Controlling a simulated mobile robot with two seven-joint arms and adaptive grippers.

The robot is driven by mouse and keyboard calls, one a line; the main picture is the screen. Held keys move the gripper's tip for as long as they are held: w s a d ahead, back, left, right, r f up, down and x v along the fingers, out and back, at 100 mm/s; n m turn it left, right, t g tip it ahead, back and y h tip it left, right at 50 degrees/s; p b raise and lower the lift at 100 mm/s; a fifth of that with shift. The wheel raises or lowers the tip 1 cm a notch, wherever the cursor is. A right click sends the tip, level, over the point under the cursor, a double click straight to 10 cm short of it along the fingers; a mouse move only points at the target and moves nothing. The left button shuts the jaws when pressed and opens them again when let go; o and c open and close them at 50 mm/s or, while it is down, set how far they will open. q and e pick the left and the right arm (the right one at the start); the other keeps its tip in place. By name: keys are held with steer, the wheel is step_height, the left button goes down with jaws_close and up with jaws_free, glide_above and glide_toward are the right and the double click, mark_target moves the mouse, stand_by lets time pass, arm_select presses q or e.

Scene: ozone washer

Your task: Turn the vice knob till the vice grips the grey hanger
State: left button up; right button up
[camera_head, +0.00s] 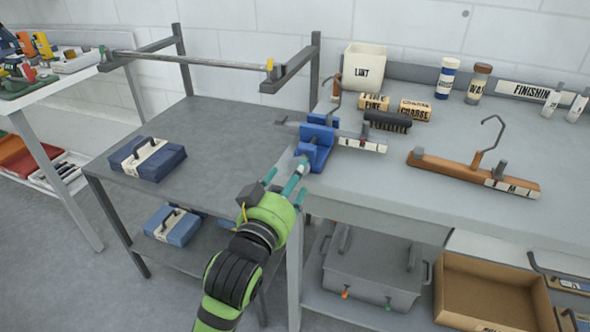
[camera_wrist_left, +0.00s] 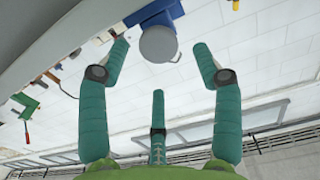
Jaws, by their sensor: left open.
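The blue vice (camera_head: 316,143) sits at the left edge of the grey workbench. The grey hanger (camera_head: 362,140) lies level through the vice, its hook standing up behind. In the left wrist view the round grey knob (camera_wrist_left: 158,44) shows in front of the blue vice body (camera_wrist_left: 153,13). My left gripper (camera_head: 297,180) is at the near side of the vice. In the wrist view its teal fingers (camera_wrist_left: 162,54) are spread open on either side of the knob, with visible gaps. Whether the vice jaws touch the hanger is too small to tell. My right gripper is not in view.
A wooden hanger (camera_head: 470,174) lies to the right on the bench. A brush (camera_head: 387,121), small boxes (camera_head: 415,109), a lint bin (camera_head: 363,72) and bottles (camera_head: 446,78) stand behind. A lower table (camera_head: 205,125) with a blue case (camera_head: 147,160) is at left. The bench front is clear.

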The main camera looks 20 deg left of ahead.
arm_select(q)
steer(key=w, duration=0.5)
steer(key=shift+w+d, duration=0.1)
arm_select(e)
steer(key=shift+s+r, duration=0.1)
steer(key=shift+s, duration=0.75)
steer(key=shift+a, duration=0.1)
arm_select(q)
steer(key=c, duration=1.1)
steer(key=shift+c, duration=0.2)
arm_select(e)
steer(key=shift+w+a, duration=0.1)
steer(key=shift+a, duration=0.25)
